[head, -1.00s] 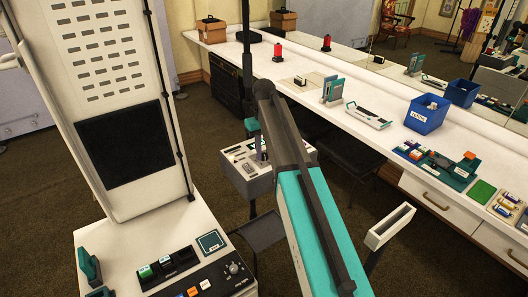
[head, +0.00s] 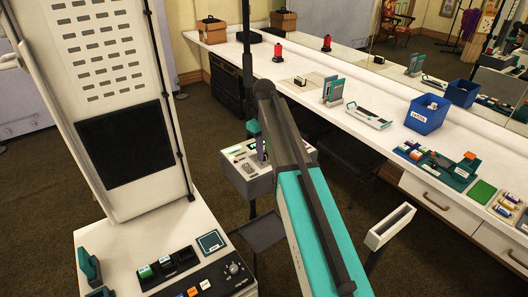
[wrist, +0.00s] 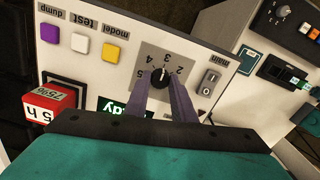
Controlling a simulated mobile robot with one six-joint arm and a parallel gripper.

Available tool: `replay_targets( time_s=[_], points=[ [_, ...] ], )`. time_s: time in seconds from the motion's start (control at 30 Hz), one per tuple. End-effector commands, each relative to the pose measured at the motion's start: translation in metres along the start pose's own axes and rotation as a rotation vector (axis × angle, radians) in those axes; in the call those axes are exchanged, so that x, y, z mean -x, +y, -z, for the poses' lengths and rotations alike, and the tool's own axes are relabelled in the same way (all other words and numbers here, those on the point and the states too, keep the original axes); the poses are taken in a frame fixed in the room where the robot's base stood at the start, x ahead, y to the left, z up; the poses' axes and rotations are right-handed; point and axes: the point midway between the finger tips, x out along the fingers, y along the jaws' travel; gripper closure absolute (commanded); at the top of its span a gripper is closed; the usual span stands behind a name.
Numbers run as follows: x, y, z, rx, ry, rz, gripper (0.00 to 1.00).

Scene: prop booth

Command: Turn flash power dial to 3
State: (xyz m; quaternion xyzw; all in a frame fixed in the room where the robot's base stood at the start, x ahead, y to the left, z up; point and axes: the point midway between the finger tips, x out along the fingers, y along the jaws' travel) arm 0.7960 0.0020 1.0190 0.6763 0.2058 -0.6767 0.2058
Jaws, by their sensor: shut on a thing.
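The flash power dial (wrist: 160,78) is a black round knob on a grey square plate in the wrist view, with numbers around it that appear upside down. Its white mark points up toward the 3, as near as I can tell. My gripper (wrist: 166,88) has its two purple fingers closed on the knob, one on each side, and they hide part of it. In the head view the flash unit (head: 262,182) is a grey box with a white panel beyond my arm; the dial is too small to make out there.
Purple, white and yellow buttons (wrist: 80,43) and a rocker switch (wrist: 209,80) flank the dial. In the head view a long white counter (head: 300,90) runs behind.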

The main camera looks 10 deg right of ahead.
Motion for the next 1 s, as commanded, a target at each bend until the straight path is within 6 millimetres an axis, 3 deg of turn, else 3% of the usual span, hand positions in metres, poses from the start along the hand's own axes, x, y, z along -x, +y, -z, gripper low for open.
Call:
replay_targets(
  time_s=[0.03, 0.13, 0.63, 1.0],
  points=[
    [0.001, 0.000, 0.000, 0.000, 0.001, -0.001, 0.75],
    [0.001, 0.000, 0.000, -0.001, 0.001, 0.000, 0.58],
    [0.005, 0.001, 0.000, -0.001, 0.001, 0.000, 0.58],
    [0.039, 0.001, 0.001, -0.002, 0.003, -0.002, 0.58]
  ],
)
